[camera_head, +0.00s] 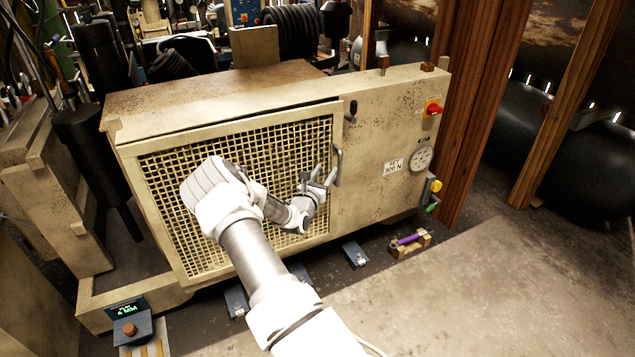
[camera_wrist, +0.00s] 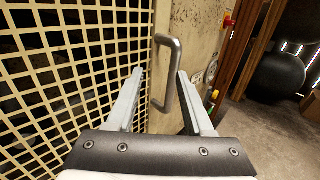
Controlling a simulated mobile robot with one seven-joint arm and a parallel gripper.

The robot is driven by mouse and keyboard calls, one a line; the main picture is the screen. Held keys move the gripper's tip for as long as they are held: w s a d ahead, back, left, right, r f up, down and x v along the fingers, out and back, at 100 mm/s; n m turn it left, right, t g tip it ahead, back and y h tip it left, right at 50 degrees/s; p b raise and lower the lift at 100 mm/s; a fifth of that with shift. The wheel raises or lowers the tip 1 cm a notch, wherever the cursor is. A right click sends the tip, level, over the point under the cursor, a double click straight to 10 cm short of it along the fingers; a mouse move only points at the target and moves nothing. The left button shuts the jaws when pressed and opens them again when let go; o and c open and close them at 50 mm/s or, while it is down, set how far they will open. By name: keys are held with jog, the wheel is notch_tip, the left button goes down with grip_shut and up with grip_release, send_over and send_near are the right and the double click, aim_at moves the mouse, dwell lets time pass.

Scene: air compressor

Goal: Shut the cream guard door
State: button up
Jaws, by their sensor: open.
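The cream guard door (camera_head: 160,213) is a framed mesh panel on the front of the compressor cabinet; it also fills the left of the wrist view (camera_wrist: 70,72). It looks nearly in line with the cabinet front; I cannot tell if it is fully flush. A grey bar handle (camera_head: 338,166) stands upright by the door's right edge. In the wrist view the handle (camera_wrist: 184,75) shows between and beyond my fingers, near the right one. My gripper (camera_head: 322,178) is open and empty in front of the mesh, just left of the handle; contact is unclear. It shows in the wrist view (camera_wrist: 159,75).
Right of the door, the cabinet face carries a red knob (camera_head: 433,108), a gauge (camera_head: 421,157) and a black latch (camera_head: 352,108). A wooden block with a purple tool (camera_head: 410,240) lies on the floor below. Wooden posts stand right. The floor at front right is clear.

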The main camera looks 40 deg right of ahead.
jog(key=p+v, duration=0.1)
jog(key=v, duration=0.6)
jog(key=shift+s, duration=0.2)
